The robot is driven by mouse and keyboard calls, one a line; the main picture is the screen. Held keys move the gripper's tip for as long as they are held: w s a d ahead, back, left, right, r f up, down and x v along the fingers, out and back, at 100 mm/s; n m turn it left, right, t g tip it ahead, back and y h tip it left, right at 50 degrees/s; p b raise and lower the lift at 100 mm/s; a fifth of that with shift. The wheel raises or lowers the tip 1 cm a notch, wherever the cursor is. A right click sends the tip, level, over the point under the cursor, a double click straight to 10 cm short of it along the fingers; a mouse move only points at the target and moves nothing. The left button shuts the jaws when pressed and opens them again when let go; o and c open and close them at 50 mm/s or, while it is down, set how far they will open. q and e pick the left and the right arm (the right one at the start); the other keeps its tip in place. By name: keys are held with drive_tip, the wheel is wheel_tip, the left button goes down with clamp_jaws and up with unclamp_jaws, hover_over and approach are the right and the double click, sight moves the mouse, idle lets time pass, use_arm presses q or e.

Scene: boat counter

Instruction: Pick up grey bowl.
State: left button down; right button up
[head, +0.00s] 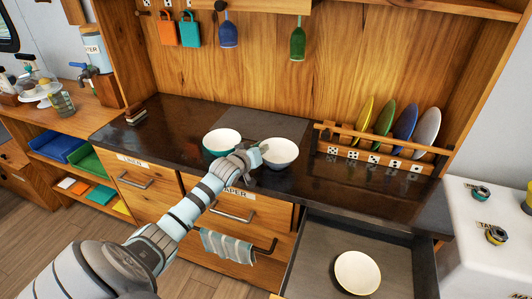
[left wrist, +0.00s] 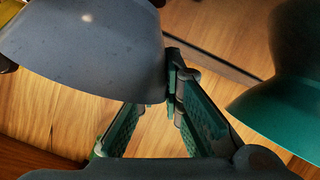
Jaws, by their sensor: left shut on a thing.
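The grey bowl (head: 280,157), pale inside, is upright at the middle of the dark counter. My left gripper (head: 257,155) is at its left side, shut on its rim. In the left wrist view the grey bowl (left wrist: 85,45) fills the upper left, touching the fingertips of my left gripper (left wrist: 172,85). Whether the bowl is clear of the counter cannot be told. A teal bowl (head: 213,151), white inside, stands just left of the gripper; it also shows at the right of the left wrist view (left wrist: 285,110). My right gripper is not in view.
A wooden rack (head: 370,152) with several coloured plates stands right of the grey bowl. An open drawer (head: 308,266) at the front right holds a cream bowl (head: 357,272). A dark block (head: 135,115) lies at the counter's left end.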

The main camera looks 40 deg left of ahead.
use_arm(q)
wheel_tip(320, 180, up, 20)
drive_tip(key=p, duration=0.2)
drive_tip(key=shift+f, duration=0.15)
